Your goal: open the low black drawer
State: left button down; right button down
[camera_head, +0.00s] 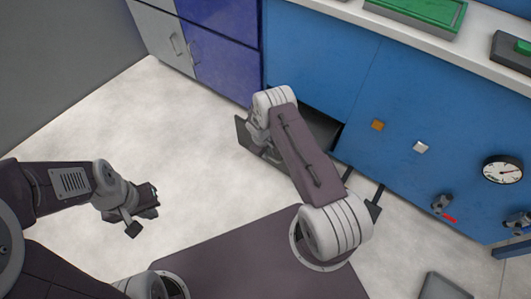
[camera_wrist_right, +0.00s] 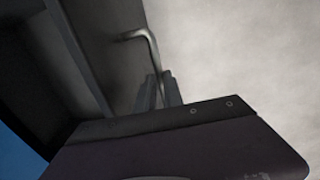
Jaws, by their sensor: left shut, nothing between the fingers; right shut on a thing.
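The low black drawer (camera_head: 243,137) stands partly pulled out of the blue cabinet in the head view, with its dark inside (camera_head: 320,128) showing behind my right arm. In the right wrist view, the drawer's front panel (camera_wrist_right: 95,35) carries a bent metal handle (camera_wrist_right: 142,34). My right gripper (camera_wrist_right: 158,90) is shut on the handle; my arm hides this grasp in the head view. My left gripper (camera_head: 146,212) is shut and empty above the floor at the left, apart from the drawer.
The blue cabinet (camera_head: 400,95) has small knobs, a round gauge (camera_head: 502,169) and valves on its front. A white counter holds a green tray (camera_head: 420,10). Grey and dark blue lockers (camera_head: 215,50) stand at the back left. The floor (camera_head: 185,130) left of the drawer is clear.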

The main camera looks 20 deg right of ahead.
jog(key=c, duration=1.5)
grip_release()
jog(key=shift+r, duration=0.15)
jog(key=r+p, duration=0.1)
jog(key=r, duration=0.2)
jog(key=a+r+p, duration=0.1)
jog(key=r+p, duration=0.2)
jog(key=r, duration=0.2)
jog(key=shift+s+a+r+p, duration=0.25)
jog(key=shift+s+r+p, duration=0.1)
jog(key=shift+s+p, duration=0.05)
jog(key=shift+w, duration=0.1)
